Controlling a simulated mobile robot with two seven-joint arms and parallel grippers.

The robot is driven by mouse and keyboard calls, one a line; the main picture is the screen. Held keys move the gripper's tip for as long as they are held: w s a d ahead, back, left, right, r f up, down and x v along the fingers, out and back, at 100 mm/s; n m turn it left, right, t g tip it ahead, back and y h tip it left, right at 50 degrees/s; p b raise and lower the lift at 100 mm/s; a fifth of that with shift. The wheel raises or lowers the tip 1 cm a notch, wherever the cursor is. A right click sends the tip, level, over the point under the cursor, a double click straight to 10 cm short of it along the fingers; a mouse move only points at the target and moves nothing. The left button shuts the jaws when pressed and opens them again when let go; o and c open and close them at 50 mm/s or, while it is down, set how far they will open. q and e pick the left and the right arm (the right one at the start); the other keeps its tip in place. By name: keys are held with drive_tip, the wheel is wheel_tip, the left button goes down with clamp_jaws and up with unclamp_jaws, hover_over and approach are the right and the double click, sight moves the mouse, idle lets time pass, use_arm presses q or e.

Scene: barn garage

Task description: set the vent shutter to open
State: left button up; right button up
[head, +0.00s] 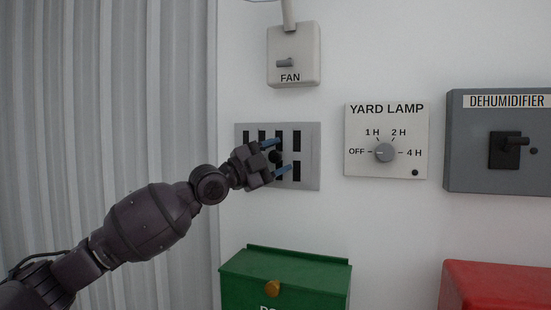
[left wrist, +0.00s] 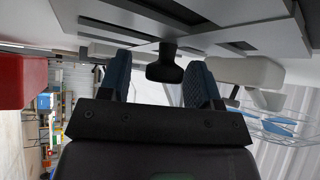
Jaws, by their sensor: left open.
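The vent shutter (head: 312,158) is a grey wall plate with rows of dark upright slots. Its plate fills the top of the left wrist view (left wrist: 225,14). A black knob (left wrist: 165,68) sticks out from the plate; it shows small between my fingers in the head view (head: 275,157). My left gripper (head: 279,156) is at the plate, open, with one blue finger above the knob and one below. In the left wrist view the two fingers (left wrist: 159,72) stand on either side of the knob, with gaps visible. The gripper hides the plate's lower left. My right gripper is not in view.
A FAN switch box (head: 293,55) is above the vent. The YARD LAMP dial panel (head: 386,165) and the grey DEHUMIDIFIER box (head: 465,150) are to the right. A green box (head: 285,273) and a red box (head: 495,285) stand out below. A corrugated grey surface (head: 110,90) is on the left.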

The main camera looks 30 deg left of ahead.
use_arm(q)
drive_tip(key=b+v, duration=0.1)
drive_tip(key=v, duration=0.3)
drive_tip(key=shift+s+a+f, duration=0.15)
drive_tip(key=shift+a+f, duration=0.05)
drive_tip(key=shift+s+a+f+b, duration=0.1)
drive_tip(key=shift+s+b, duration=0.25)
drive_tip(key=shift+b, duration=0.05)
drive_tip(key=b, duration=0.1)
approach(275, 158)
drive_tip(key=shift+s, duration=0.3)
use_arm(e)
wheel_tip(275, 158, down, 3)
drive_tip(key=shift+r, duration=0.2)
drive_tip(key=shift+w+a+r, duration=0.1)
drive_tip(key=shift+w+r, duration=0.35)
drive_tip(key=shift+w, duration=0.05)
